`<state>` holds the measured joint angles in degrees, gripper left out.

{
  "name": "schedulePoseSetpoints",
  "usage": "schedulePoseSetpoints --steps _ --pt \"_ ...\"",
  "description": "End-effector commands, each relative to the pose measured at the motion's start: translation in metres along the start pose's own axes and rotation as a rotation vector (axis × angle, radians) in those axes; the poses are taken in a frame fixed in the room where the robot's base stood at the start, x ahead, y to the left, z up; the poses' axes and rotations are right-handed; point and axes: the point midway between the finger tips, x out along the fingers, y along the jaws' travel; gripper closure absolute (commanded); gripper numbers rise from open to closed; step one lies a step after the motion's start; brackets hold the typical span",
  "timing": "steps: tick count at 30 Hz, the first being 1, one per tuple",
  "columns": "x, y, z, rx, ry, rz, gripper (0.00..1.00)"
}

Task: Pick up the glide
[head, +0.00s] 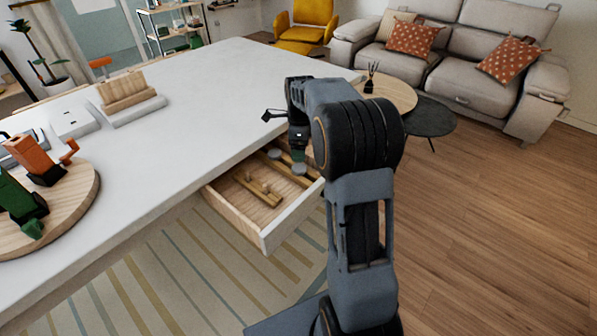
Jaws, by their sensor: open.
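Two small grey round discs (299,169) lie in the open wooden drawer (232,211), towards its back right. They look like furniture glides, but I cannot tell for sure which thing is the glide. The other disc (274,153) lies farther back, near the table edge. My gripper (272,116) is open and appears empty, at the end of my bent arm. It shows above and beyond the drawer, against the white tabletop, apart from the discs. My arm hides the drawer's right rear part.
Wooden pieces (258,190) lie in the drawer beside the discs. The white table (205,100) holds a round wooden board (82,208) with orange and green tools, and a wooden block (122,90). Side tables (430,118) stand beyond my arm. The floor at right is clear.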

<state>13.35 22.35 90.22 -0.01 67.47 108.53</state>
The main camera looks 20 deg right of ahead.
Motion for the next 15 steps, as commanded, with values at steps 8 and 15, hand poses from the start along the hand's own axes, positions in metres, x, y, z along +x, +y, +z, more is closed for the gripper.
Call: schedulePoseSetpoints --steps 8,15 --pt "0.026 0.000 0.000 -0.002 0.000 0.000 0.20" --pt "0.049 0.002 0.000 -0.002 0.001 0.003 0.20"
